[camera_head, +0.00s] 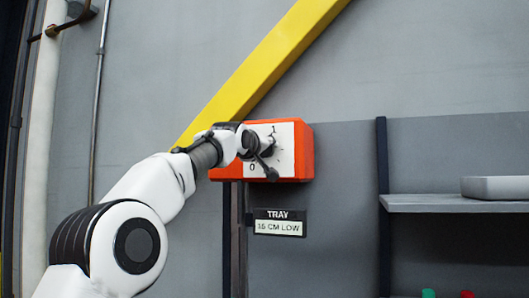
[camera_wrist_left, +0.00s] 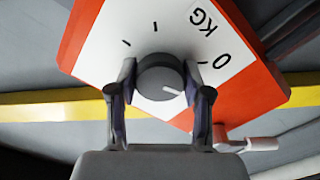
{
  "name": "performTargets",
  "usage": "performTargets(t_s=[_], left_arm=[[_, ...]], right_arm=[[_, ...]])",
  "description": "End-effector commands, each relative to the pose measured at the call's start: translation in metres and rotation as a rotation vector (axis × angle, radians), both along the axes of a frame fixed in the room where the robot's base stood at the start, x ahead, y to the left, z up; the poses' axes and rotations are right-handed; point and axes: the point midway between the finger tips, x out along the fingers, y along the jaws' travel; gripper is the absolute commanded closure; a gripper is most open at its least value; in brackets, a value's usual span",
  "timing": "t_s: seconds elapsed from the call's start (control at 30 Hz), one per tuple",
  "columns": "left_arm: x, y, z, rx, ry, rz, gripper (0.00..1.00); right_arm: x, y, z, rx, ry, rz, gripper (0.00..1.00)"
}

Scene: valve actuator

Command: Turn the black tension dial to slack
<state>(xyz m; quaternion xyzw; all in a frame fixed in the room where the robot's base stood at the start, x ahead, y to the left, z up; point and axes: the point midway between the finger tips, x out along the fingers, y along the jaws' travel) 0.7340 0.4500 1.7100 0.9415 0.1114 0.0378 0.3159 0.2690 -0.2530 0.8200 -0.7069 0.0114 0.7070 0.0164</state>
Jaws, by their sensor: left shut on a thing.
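An orange-red box with a white face (camera_head: 286,138) hangs on the wall in the head view. Its face carries a "0", a "1" and tick marks; the wrist view of the face (camera_wrist_left: 105,42) shows "KG" and "0". No word "slack" is readable. My left gripper (camera_head: 267,158) is shut on the dial, one finger on each side (camera_wrist_left: 160,94). In the head view the gripper and wrist hide much of the dial and face.
A yellow diagonal beam (camera_head: 262,65) crosses the wall behind. A "TRAY 15 CM LOW" sign (camera_head: 279,222) is below the box. A shelf (camera_head: 455,204) with a grey tray (camera_head: 495,187) is at right. A pale lever-like part (camera_wrist_left: 262,144) shows beside the box.

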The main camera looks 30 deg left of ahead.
Motion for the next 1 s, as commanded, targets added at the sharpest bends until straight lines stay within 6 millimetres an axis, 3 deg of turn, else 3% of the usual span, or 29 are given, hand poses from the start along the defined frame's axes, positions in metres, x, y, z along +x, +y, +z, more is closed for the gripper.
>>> performTargets(t_s=[0.5,1.0], left_arm=[[-0.0008,-0.0001,0.0022,-0.376,-0.096,0.000,0.86],[-0.0004,-0.0001,0.0014,-0.461,-0.114,-0.001,0.86]], right_arm=[[0.0000,0.0000,-0.0046,0.000,0.000,0.000,0.60],[0.0000,0.0000,-0.0053,0.000,0.000,0.000,0.60]])
